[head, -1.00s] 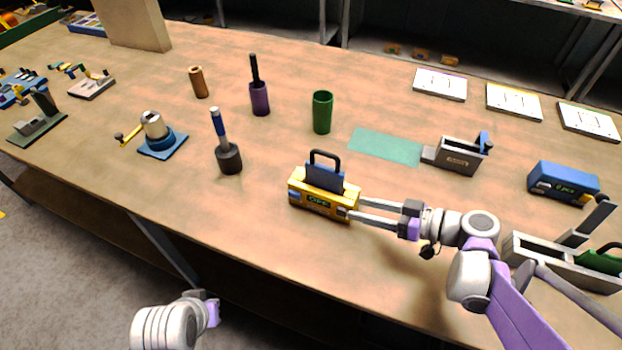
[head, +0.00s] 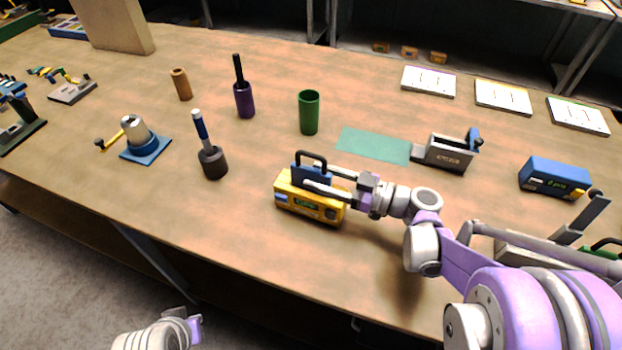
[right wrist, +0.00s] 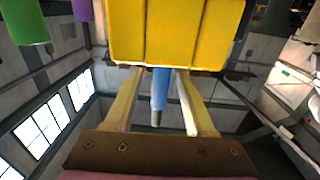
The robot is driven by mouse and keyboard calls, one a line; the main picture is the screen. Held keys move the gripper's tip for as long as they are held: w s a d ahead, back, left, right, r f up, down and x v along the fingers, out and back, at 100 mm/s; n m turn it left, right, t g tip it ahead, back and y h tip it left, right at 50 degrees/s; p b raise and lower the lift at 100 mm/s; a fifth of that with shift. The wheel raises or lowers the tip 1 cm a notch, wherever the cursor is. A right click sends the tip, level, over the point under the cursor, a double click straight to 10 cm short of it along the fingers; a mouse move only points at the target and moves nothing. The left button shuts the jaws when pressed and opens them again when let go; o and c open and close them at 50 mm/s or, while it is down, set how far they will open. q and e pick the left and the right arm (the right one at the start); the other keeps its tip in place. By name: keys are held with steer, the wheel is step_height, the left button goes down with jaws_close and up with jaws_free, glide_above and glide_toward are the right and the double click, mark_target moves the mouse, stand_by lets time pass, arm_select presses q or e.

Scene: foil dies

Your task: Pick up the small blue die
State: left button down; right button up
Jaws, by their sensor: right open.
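The small blue die (head: 312,174) with a black loop handle stands in the top of a yellow box (head: 330,215) with a dark label, near the table's front. My right gripper (head: 318,178) is open, with one finger on the near side of the die and one on the far side. I cannot tell whether the fingers touch it.
A blue-handled tool in a dark stand (head: 212,163), a green cup (head: 309,113) and a purple holder (head: 244,100) stand left and behind. A teal mat (head: 372,146), a grey holder (head: 440,153) and a blue box (head: 553,179) lie right. Table left of the yellow box is clear.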

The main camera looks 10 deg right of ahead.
steer(key=shift+x, duration=1.25)
jaws_close()
stand_by(0.4)
